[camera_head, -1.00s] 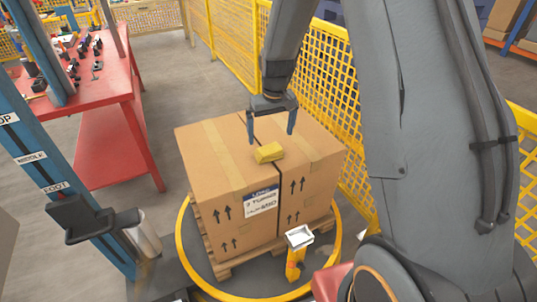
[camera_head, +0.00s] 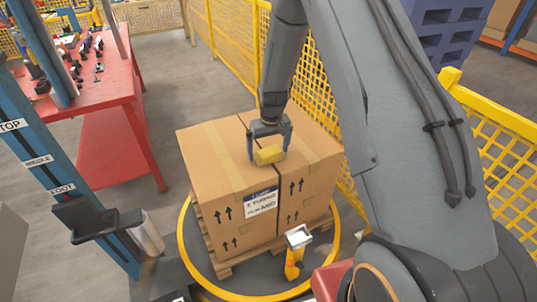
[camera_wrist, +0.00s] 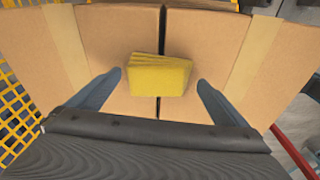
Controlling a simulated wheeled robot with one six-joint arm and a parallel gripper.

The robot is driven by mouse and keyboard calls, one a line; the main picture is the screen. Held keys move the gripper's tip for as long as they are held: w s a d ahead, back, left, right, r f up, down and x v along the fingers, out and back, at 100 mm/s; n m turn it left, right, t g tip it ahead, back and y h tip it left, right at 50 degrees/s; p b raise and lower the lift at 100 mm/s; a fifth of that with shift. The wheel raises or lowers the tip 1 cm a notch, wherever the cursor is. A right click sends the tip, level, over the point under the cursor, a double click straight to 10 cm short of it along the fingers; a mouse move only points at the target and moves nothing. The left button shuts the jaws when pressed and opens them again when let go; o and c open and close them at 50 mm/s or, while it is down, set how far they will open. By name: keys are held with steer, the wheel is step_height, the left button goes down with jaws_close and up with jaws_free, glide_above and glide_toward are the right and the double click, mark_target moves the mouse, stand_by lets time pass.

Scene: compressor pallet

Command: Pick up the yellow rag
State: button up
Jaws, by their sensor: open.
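In the wrist view the rag (camera_wrist: 160,75) sits between and slightly beyond the fingertips of my gripper (camera_wrist: 159,78). A gap shows between each finger and the rag. Whether the fingertips touch the box top is hard to tell.
The box stands on a wooden pallet (camera_head: 222,269) inside a yellow ring (camera_head: 186,259). A yellow mesh fence (camera_head: 237,50) runs behind it. A red workbench (camera_head: 115,85) with tools stands at left. A blue post (camera_head: 50,170) and a yellow device (camera_head: 294,262) stand near the box.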

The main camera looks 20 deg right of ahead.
mark_target(268, 153)
steer(key=c, duration=1.1)
steer(key=shift+r, duration=0.15)
steer(key=shift+r+b, duration=1.45)
steer(key=shift+r, duration=3.4)
